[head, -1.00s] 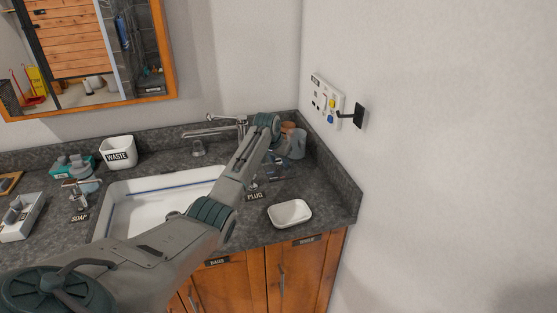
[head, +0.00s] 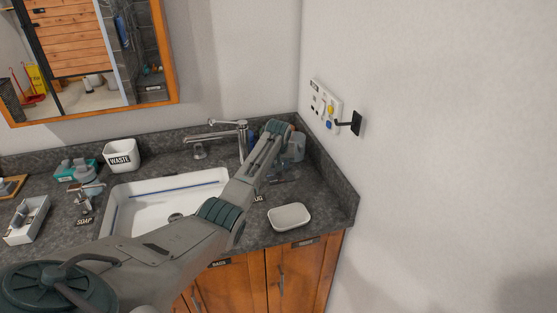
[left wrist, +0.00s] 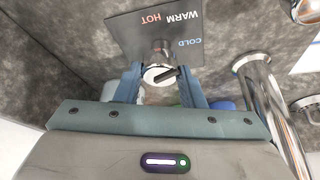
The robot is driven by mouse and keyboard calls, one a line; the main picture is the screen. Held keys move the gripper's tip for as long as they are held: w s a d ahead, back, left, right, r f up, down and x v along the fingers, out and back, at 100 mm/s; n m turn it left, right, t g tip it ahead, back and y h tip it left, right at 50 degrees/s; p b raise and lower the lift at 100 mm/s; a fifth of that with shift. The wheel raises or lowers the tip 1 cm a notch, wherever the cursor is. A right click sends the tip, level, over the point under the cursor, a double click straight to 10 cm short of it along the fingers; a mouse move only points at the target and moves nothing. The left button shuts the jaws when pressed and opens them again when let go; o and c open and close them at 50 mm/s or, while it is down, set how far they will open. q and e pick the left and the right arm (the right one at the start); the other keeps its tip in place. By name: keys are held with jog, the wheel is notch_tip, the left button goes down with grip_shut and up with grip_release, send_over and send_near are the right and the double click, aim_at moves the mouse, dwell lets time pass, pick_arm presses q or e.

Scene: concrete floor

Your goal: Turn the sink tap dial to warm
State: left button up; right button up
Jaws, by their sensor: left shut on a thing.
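The tap dial (left wrist: 159,74) is a round chrome knob with a dark bar across its face, in the left wrist view. Behind it is a dark plate (left wrist: 125,35) with COLD, WARM and HOT in upside-down lettering. COLD is blue, WARM white, HOT red. The bar slants right and slightly up, nearest the COLD side. My left gripper (left wrist: 161,82) is shut on the dial, one blue-grey finger on each side. In the head view my left arm covers the dial and the fingers. The chrome tap (head: 241,138) stands behind the white sink (head: 150,196).
A chrome pipe (left wrist: 268,98) rises close to the gripper's right in the left wrist view. A white soap dish (head: 289,216) sits at the counter's front right. A waste bin (head: 121,156) stands at the back left.

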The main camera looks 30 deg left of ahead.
pick_arm(q)
jog(key=shift+w+d+n, duration=0.1)
jog(key=shift+n, duration=0.7)
jog(key=shift+n+g+y, duration=0.3)
jog(key=shift+n+y, duration=0.3)
jog(key=shift+n, duration=0.6)
jog(key=o, duration=1)
jog(key=shift+r, duration=0.1)
